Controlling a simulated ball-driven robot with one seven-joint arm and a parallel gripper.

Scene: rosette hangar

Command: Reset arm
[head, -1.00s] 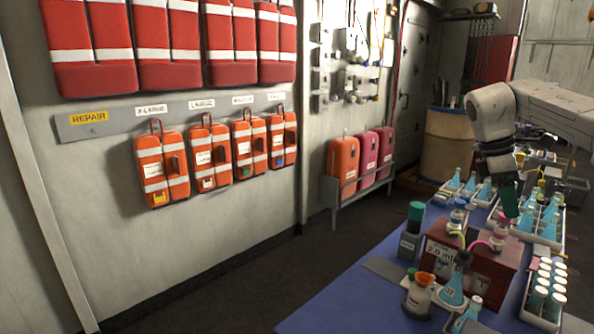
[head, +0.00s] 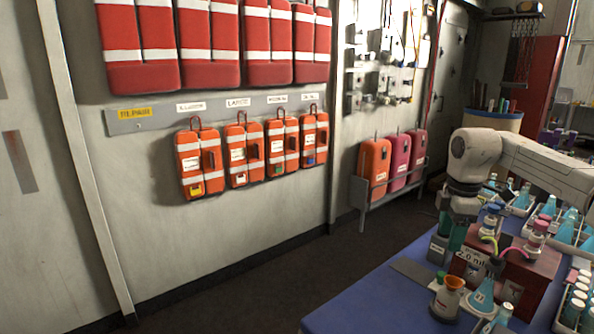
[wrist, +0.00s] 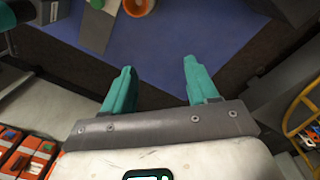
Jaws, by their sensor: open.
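My gripper (wrist: 158,78) shows in the wrist view with two teal fingers spread apart and nothing between them. It points down over the edge of the blue table (wrist: 175,40), with dark floor below. In the head view, my white arm comes in from the right and bends down at the table's far left side. The teal fingers (head: 451,233) there are partly hidden by the bottles and red box in front.
A red-brown box (head: 535,272) with flasks and tubes stands on the blue table (head: 375,300). Racks of bottles (head: 573,300) fill the right. Red vests and orange packs (head: 197,160) hang on the wall. Orange and pink cases (head: 375,165) stand on a rack. The near table corner is bare.

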